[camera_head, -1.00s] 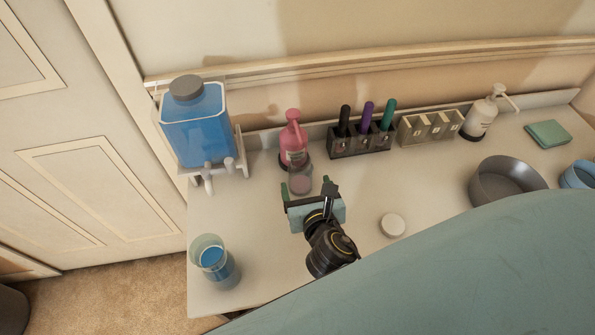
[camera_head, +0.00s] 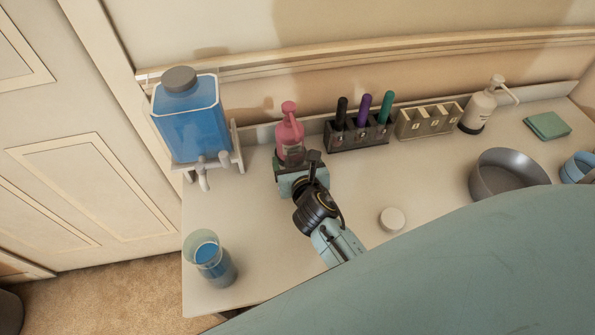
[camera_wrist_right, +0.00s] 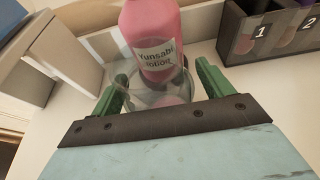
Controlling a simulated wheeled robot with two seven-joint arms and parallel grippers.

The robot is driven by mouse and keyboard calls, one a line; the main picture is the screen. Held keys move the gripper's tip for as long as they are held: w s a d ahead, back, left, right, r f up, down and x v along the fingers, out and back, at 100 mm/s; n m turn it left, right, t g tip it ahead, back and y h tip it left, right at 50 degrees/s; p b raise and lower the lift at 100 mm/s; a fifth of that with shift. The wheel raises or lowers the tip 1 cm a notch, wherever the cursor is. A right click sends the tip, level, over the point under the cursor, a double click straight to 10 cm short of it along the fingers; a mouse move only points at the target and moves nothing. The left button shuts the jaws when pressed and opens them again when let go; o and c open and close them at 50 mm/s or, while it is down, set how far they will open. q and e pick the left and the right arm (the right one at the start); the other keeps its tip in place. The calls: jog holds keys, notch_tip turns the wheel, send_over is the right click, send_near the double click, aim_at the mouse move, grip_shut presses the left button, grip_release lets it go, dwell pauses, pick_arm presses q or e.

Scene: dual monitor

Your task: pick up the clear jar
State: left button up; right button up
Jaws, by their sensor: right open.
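The clear jar (camera_wrist_right: 150,97) stands on the counter right in front of the pink lotion bottle (camera_head: 289,136). In the wrist view it is between the two green fingers of my right gripper (camera_wrist_right: 162,86), which is open, with a finger on either side. I cannot tell whether the fingers touch the jar. The palm hides its near lower part. In the head view my right gripper (camera_head: 289,168) and wrist cover most of the jar. The pink bottle (camera_wrist_right: 153,35) rises just behind it. My left gripper is not in view.
A blue-filled dispenser (camera_head: 188,125) stands at the left. A marker holder (camera_head: 357,137), a white pump bottle (camera_head: 480,108) and a grey bowl (camera_head: 505,175) are to the right. A cup with blue liquid (camera_head: 213,262) is near the front left. A white round lid (camera_head: 392,220) lies mid-counter.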

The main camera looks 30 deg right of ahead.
jog(key=shift+r, duration=0.1)
jog(key=c, duration=1.3)
